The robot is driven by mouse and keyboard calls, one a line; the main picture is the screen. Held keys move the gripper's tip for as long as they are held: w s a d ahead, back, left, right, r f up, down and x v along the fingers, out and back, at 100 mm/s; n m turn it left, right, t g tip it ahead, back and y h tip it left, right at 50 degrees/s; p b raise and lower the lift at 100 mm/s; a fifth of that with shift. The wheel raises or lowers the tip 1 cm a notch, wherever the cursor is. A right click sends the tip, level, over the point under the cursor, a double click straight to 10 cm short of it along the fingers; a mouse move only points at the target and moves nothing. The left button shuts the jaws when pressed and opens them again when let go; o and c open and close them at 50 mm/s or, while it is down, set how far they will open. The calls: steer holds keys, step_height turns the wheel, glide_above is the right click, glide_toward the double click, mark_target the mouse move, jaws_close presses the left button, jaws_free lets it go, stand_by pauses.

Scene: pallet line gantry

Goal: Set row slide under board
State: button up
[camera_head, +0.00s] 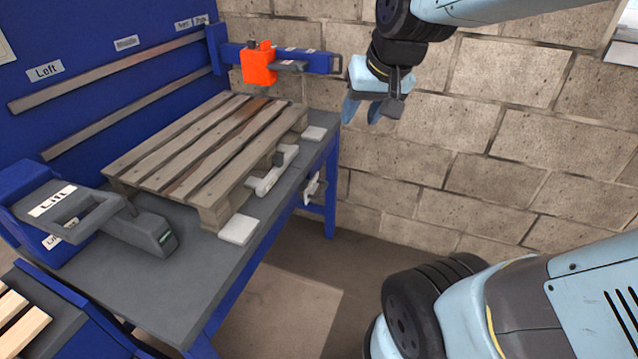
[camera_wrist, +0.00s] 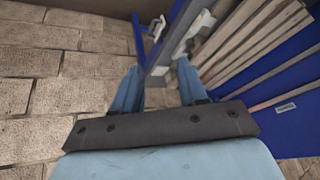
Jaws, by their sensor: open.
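An orange slide block (camera_head: 258,66) with a small grey handle sits on a labelled blue rail (camera_head: 315,62) behind the pallet's far end. It is toward the rail's left half; the small labels there are unreadable. The wooden pallet (camera_head: 150,160) lies on the grey table, with several top boards; one board (camera_head: 232,133) looks darker and redder. My gripper (camera_head: 362,110) is open and empty, pointing down, right of the rail's end and apart from it. In the wrist view, my gripper's fingers (camera_wrist: 158,88) stand apart, with the table edge beyond. The orange block does not show there.
A grey lever unit marked "Lift" (camera_head: 95,215) stands at the table's near left. White pads (camera_head: 239,229) and a white clamp-like part (camera_head: 268,178) lie along the pallet's right side. A blue panel labelled Left and Middle (camera_head: 90,90) backs the table. Floor to the right is clear before the block wall.

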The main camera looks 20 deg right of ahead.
steer(key=w+a+f+m, duration=0.2)
steer(key=w+f, duration=0.4)
steer(key=w, duration=0.3)
steer(key=m+h, duration=0.2)
steer(key=m, duration=0.2)
glide_above(322, 190)
steer(key=s+a, duration=0.1)
steer(key=s, duration=0.5)
step_height(322, 190, down, 25)
steer(key=shift+g, duration=0.3)
steer(key=x, duration=1.2)
steer(key=shift+c, duration=0.4)
jaws_close()
